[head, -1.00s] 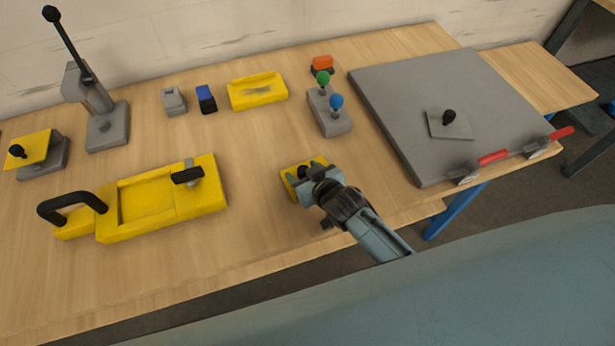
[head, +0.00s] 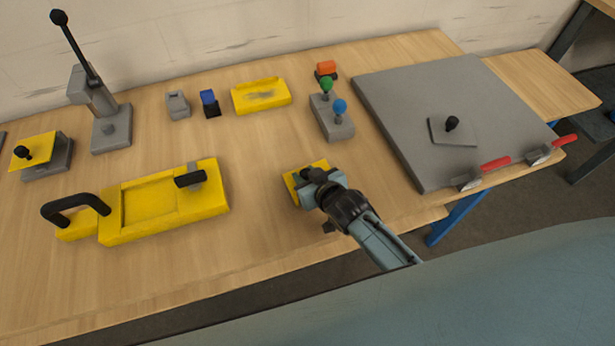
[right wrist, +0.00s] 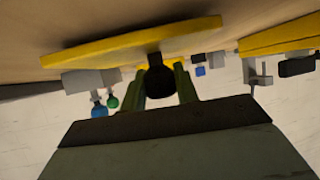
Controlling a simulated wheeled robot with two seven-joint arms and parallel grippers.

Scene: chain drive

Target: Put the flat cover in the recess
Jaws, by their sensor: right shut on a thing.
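The flat cover is a yellow plate (head: 296,190) with a black knob, at the middle of the table in the head view, partly hidden by my gripper. My right gripper (head: 314,178) is shut on the knob. In the right wrist view, the fingers (right wrist: 161,84) flank the black knob, with the yellow plate (right wrist: 130,40) beyond it. I cannot tell whether the plate touches the table. The shallow rectangular recess (head: 150,202) is in the yellow fixture (head: 125,235) to the left and looks empty. My left gripper is not in view.
The fixture has a black handle (head: 75,205) and a black-topped clamp (head: 190,178). Behind stand a yellow block (head: 262,95) and a grey block with green and blue knobs (head: 333,122). A grey plate (head: 445,133) lies on the grey board (head: 400,90). Bare wood separates cover and fixture.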

